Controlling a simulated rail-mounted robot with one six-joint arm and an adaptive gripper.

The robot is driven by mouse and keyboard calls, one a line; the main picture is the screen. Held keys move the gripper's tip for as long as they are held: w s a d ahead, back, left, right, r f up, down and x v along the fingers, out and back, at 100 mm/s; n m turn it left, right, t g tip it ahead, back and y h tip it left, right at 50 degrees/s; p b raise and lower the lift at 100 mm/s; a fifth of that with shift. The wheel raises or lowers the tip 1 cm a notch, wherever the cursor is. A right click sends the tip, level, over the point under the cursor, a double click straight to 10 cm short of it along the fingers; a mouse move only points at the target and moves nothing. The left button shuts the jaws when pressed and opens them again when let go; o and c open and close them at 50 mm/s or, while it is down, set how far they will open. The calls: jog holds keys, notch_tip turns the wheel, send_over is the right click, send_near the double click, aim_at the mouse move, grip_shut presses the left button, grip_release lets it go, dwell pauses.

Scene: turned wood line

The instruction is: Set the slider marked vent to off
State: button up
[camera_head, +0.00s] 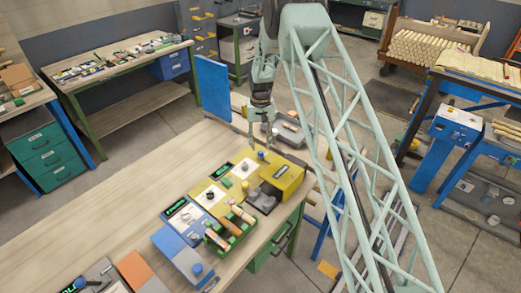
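My gripper (261,147) points down over the far end of the row of control panels on the bench. Its two fingers look spread apart with nothing visible between them.
A green tray (229,246) of turned wood pieces and a blue-grey box (193,265) stand nearer on the wooden bench (125,205). A dark block (262,198) sits beside the yellow box. A blue upright board (212,88) stands behind.

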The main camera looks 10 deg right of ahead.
aim_at(261, 152)
jog(key=shift+f+p, duration=0.3)
jog(key=shift+f, duration=1.6)
jog(key=shift+c, duration=0.7)
